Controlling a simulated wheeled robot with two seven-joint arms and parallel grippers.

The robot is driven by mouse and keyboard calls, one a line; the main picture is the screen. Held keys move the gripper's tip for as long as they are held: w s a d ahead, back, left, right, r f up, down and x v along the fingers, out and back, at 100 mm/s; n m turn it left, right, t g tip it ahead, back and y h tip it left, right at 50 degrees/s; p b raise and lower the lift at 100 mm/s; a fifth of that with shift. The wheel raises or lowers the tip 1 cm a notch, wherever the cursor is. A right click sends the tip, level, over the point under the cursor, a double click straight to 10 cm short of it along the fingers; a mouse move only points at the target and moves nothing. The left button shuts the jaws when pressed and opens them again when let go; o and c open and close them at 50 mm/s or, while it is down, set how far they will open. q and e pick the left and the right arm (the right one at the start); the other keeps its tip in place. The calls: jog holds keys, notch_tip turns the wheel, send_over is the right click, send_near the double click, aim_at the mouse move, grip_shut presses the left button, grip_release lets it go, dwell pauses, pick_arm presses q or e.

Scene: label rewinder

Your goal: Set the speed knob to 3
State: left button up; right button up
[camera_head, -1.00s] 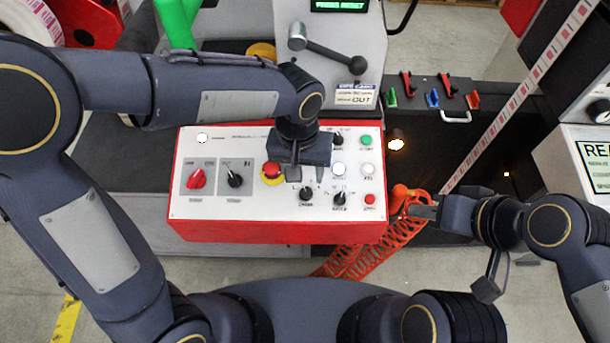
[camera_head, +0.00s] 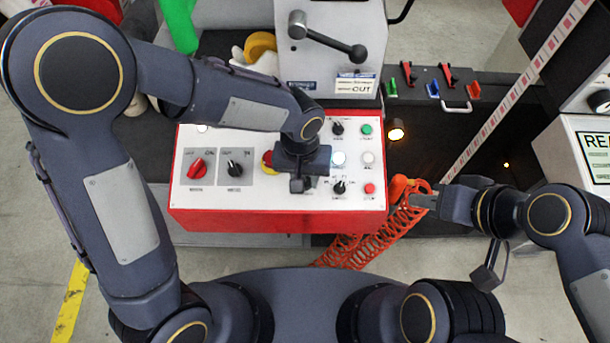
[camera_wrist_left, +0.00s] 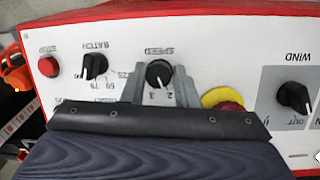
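The black speed knob (camera_wrist_left: 158,74) shows in the left wrist view, which sees the panel upside down. Its white mark points towards the printed 2 and 3; I cannot tell exactly which. My left gripper (camera_wrist_left: 160,88) has one grey finger on each side of the knob, apart, with narrow gaps. In the head view my left gripper (camera_head: 298,183) is over the panel (camera_head: 215,203) and hides the knob. My right gripper (camera_head: 420,200) is at the orange handle (camera_head: 399,188) right of the panel; whether it grips it is unclear.
The red-and-yellow emergency stop (camera_wrist_left: 224,98) is close beside the left fingers. The batch knob (camera_wrist_left: 95,66) and stop button (camera_wrist_left: 48,66) are on the other side. The wind knob (camera_wrist_left: 294,95) is further off. An orange coiled hose (camera_head: 360,247) hangs beside the box.

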pick_arm(q)
jog(key=c, duration=0.3)
jog(key=shift+c, duration=0.2)
jog(key=shift+m, duration=0.3)
jog(key=m+y, duration=0.1)
jog(key=m, duration=0.2)
jog(key=shift+d, duration=0.15)
jog(key=shift+m+y, duration=0.5)
jog(key=shift+m, duration=1.4)
jog(key=o, duration=1)
